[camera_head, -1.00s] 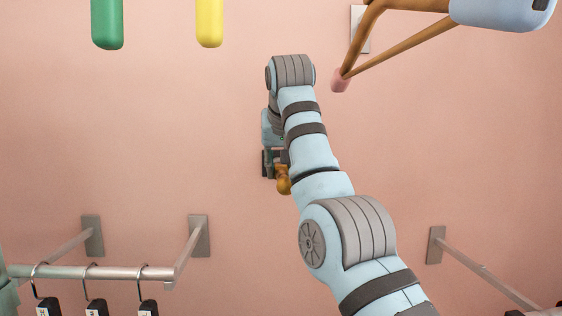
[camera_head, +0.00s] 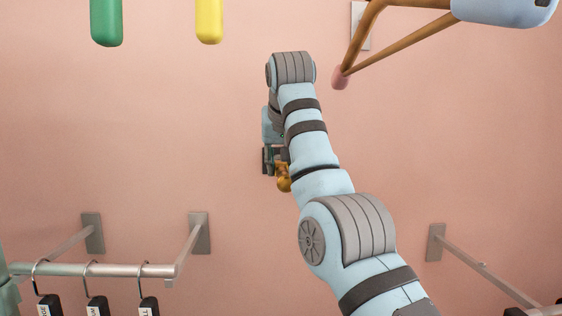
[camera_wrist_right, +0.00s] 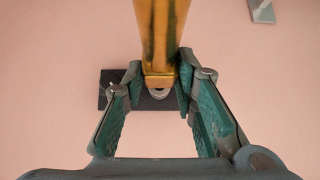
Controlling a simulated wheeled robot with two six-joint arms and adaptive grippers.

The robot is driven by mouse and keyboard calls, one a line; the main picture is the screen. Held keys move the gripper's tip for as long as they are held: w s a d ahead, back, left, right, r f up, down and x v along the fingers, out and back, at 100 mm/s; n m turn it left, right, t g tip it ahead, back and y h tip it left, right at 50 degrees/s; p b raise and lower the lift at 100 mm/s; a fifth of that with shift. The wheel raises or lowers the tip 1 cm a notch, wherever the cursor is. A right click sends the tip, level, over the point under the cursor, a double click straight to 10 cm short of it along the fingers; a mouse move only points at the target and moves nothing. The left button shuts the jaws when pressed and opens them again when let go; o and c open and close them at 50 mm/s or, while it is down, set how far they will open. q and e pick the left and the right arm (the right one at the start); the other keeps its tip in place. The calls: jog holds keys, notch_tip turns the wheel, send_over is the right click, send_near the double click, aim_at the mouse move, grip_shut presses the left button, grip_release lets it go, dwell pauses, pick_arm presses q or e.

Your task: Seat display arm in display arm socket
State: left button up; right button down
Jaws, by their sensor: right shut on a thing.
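The display arm, a gold bar (camera_wrist_right: 160,35), runs down from the top of the right wrist view to a squared end with a small rounded grey piece. My right gripper (camera_wrist_right: 160,72) is shut on it near that end, with a green-padded finger on each side. A dark plate (camera_wrist_right: 114,78), possibly the display arm socket, lies on the pink wall behind the bar's end; I cannot tell whether they touch. In the head view my right gripper (camera_head: 271,160) is small and partly hidden by my arm, with a gold piece (camera_head: 284,184) beside it. My left gripper is not in view.
A metal rail (camera_head: 110,270) with several hangers stands at the lower left. Another wall bracket (camera_head: 436,242) is at the lower right. Green (camera_head: 106,22) and yellow (camera_head: 209,22) rounded pieces hang at the top. A brown frame (camera_head: 400,50) juts out at the upper right.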

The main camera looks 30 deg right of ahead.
jog(key=shift+w, duration=0.1)
jog(key=shift+w+d+p, duration=0.35)
jog(key=shift+w+p, duration=0.15)
jog(key=shift+w, duration=0.1)
jog(key=shift+w+d+p, duration=0.3)
jog(key=shift+w+p, duration=0.15)
jog(key=shift+w, duration=0.15)
jog(key=shift+d, duration=0.15)
dwell(0.6)
jog(key=shift+w, duration=0.1)
jog(key=shift+w+d, duration=0.1)
jog(key=shift+w, duration=0.35)
jog(key=shift+w+f, duration=0.1)
jog(key=shift+w, duration=0.1)
jog(key=shift+s, duration=0.2)
